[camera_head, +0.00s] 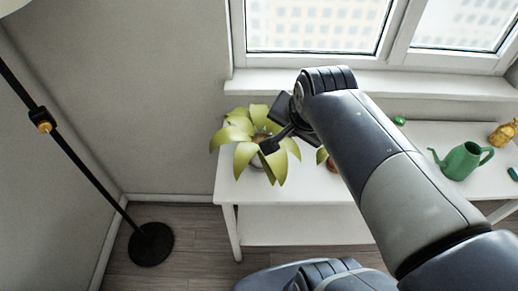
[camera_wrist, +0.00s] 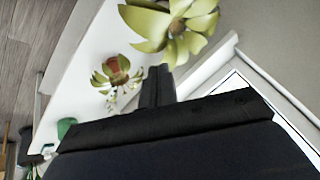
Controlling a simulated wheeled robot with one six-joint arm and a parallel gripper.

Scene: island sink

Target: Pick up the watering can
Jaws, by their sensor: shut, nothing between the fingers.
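The watering can (camera_head: 462,160) is green with a spout to the left and a handle to the right. It stands upright on the white table, right of my arm in the head view. In the wrist view a small green shape (camera_wrist: 66,127) at the lower left may be part of it. My gripper (camera_head: 268,146) is at the left end of the table, close over the leafy plant and well away from the can. It is shut and empty. In the wrist view its fingers (camera_wrist: 158,84) are together.
A broad-leaved plant (camera_head: 243,157) stands by my gripper; a second plant (camera_wrist: 117,73) is partly hidden by my arm in the head view. A yellow figure (camera_head: 502,133) and small green items sit near the can. A black floor lamp (camera_head: 150,244) stands left; windows (camera_head: 320,27) are behind.

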